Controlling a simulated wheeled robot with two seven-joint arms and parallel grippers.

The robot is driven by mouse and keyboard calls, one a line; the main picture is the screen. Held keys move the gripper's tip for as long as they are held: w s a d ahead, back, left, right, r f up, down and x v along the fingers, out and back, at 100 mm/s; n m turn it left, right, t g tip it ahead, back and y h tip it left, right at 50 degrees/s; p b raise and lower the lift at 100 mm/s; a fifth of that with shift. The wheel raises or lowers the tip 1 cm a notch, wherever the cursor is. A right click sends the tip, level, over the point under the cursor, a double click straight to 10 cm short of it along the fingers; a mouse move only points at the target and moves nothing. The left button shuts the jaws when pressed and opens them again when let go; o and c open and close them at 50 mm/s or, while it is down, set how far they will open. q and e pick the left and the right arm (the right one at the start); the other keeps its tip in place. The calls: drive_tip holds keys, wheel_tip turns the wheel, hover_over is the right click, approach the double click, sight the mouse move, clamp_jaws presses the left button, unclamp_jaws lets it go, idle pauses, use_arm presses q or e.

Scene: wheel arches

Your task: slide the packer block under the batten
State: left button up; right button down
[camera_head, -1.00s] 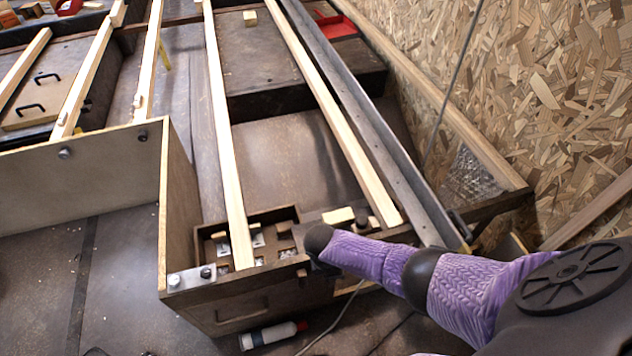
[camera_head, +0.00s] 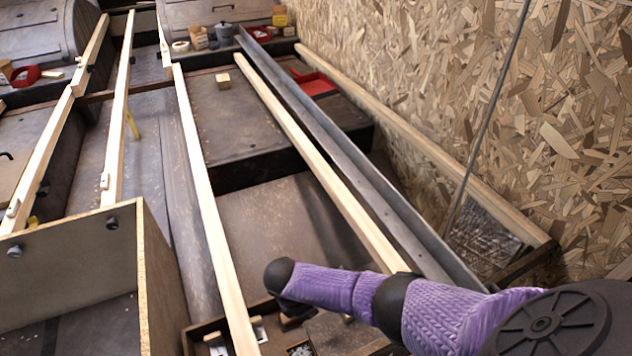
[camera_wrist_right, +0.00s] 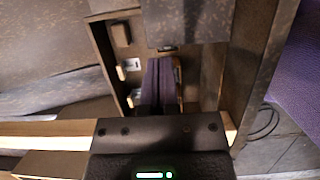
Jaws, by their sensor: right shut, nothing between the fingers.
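A small pale wooden block (camera_head: 223,80), which may be the packer block, lies on a dark box top between two long pale battens in the head view. One batten (camera_head: 205,190) runs on its left and another (camera_head: 320,165) on its right. I cannot tell which one the task means. My right gripper (camera_head: 290,308) is far nearer the camera than that block, over a dark compartmented tray (camera_head: 205,328). In the right wrist view its fingers (camera_wrist_right: 160,80) are together and empty, pointing into the tray. My left gripper is out of view.
A grey metal rail (camera_head: 350,165) runs beside the right batten, near the chipboard wall (camera_head: 570,130). A red tray (camera_head: 315,84) and several small items stand at the back. A wooden panel box (camera_head: 75,260) stands at the lower left.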

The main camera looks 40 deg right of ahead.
sight(338, 319)
drive_tip(key=b+x, duration=0.6)
drive_tip(key=x, duration=0.4)
drive_tip(key=shift+s+a+f+b, duration=0.1)
drive_tip(key=shift+s+f+b, duration=0.1)
drive_tip(key=shift+b, duration=0.15)
drive_tip(key=d, duration=0.1)
drive_tip(key=d+r, duration=0.1)
drive_tip(key=shift+s+d+r, duration=0.1)
drive_tip(key=shift+s+d, duration=0.35)
drive_tip(key=shift+d, duration=0.2)
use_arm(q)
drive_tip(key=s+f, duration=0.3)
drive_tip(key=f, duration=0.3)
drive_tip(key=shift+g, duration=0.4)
use_arm(e)
drive_tip(key=shift+d+r, duration=0.15)
drive_tip(key=shift+d, duration=0.05)
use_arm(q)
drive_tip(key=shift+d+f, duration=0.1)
